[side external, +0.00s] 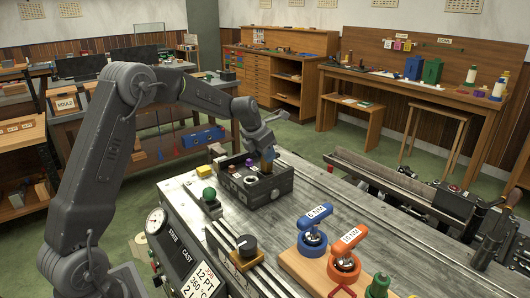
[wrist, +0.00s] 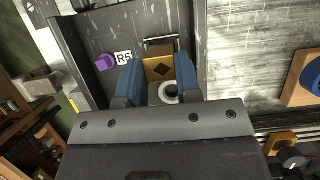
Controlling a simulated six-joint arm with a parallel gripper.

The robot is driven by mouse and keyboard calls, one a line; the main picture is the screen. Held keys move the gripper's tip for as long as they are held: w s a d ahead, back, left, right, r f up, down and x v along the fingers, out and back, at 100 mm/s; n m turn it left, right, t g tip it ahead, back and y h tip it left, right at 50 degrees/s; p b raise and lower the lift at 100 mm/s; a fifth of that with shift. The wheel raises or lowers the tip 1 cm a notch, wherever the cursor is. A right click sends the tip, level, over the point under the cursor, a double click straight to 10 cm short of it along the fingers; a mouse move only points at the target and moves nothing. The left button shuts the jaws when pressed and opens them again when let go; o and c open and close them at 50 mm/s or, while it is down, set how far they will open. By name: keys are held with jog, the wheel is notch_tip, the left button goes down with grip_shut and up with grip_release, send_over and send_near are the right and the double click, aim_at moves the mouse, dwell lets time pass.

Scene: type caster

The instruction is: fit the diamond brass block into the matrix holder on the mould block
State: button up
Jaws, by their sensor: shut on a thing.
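My gripper (wrist: 157,78) is shut on the diamond brass block (wrist: 158,68), held between two blue fingers. A dark diamond mark shows on the block's face. In the side view my gripper (side external: 268,154) is over the right part of the dark mould block (side external: 270,187), with the brass block (side external: 266,168) below it. In the wrist view the mould block (wrist: 88,35) lies under the fingers. A brown part with a thin metal bar (wrist: 161,44) is just beyond the brass block. I cannot tell whether the block touches the holder or is inside it.
A purple knob (wrist: 105,62) and an R5 label (wrist: 123,57) are on the mould block, left of my fingers. A green ball-topped control (side external: 209,195) stands nearby. Blue (side external: 315,226) and orange (side external: 346,252) handles stand at the bench front. The metal bench right of the mould block is clear.

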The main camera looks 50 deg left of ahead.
jog(key=shift+f, duration=1)
jog(key=o, duration=1.1)
jog(key=shift+f, duration=0.1)
jog(key=v, duration=1.4)
jog(key=s+d+r+m, duration=0.4)
jog(key=s+d+m, duration=1)
jog(key=m, duration=0.5)
jog(key=s+d+f+m, duration=0.1)
jog(key=s+m, duration=0.3)
jog(key=m, duration=0.1)
jog(key=s+d+f+m, duration=0.2)
jog(key=s+m, duration=0.3)
jog(key=m, duration=0.1)
jog(key=s+d+f+m+t, duration=0.1)
jog(key=s+d+f+m, duration=0.1)
jog(key=s+m, duration=0.2)
jog(key=shift+s+d+f+m, duration=0.1)
jog(key=shift+s+d+m, duration=0.15)
jog(key=shift+m, duration=0.75)
